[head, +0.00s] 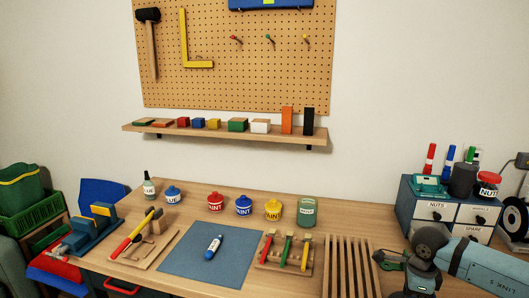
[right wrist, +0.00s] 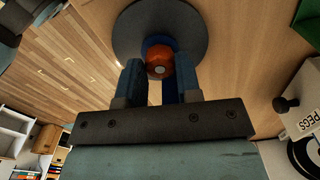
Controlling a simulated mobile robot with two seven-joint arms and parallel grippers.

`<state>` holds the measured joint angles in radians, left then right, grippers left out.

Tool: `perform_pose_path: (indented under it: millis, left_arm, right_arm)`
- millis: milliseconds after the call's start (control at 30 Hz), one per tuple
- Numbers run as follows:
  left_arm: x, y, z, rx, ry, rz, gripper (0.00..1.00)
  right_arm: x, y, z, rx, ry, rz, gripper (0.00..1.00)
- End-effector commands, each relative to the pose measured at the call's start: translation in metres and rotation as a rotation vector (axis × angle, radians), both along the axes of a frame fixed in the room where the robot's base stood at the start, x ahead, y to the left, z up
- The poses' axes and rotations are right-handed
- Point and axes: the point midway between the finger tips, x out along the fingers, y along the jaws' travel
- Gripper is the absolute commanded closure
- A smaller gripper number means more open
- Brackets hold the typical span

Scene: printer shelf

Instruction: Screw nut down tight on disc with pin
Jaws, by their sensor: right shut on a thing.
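In the right wrist view, my right gripper (right wrist: 160,68) has its two blue fingers on either side of an orange-red nut (right wrist: 159,57). A small pale spot at the middle of the nut looks like the end of the pin (right wrist: 159,70). A blue part shows just behind the nut, and behind that is a round dark grey disc (right wrist: 130,30) against a wooden surface. Whether the nut touches the disc is hidden. In the head view, my right arm comes in at the lower right, and its fingers cannot be made out. My left gripper is not in view.
In the head view, the workbench holds a blue mat (head: 190,262) with a blue-and-white tube (head: 214,247), a tool rack (head: 288,253), a slatted wooden panel (head: 347,262) and paint pots. A drawer unit (head: 448,212) stands at the right. A box marked PEGS (right wrist: 305,112) is beside the gripper.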

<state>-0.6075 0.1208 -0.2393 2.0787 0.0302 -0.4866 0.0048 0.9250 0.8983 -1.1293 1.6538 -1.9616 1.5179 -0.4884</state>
Motion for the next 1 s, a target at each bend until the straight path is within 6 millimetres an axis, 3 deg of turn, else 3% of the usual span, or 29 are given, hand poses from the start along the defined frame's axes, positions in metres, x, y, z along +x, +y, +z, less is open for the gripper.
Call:
perform_pose_path:
  millis: [300,500,800,833,867,1000]
  left_arm:
    - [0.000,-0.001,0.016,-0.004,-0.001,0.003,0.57]
    - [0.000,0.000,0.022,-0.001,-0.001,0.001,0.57]
    - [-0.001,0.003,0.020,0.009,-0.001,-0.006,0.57]
    - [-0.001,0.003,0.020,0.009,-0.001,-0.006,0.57]
    - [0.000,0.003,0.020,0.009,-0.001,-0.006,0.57]
    - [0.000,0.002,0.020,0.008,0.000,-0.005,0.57]
  right_arm:
    - [0.000,0.000,0.001,0.000,0.002,-0.514,0.81]
    - [0.000,0.000,0.001,0.000,0.001,-0.766,0.81]
    - [0.000,0.000,-0.001,0.000,0.000,-0.810,0.81]
    - [0.000,0.000,-0.001,0.000,0.000,-0.810,0.61]
    - [0.000,0.000,-0.001,0.000,0.000,-0.809,0.57]
    - [0.000,0.000,-0.001,0.000,0.000,-0.809,0.57]
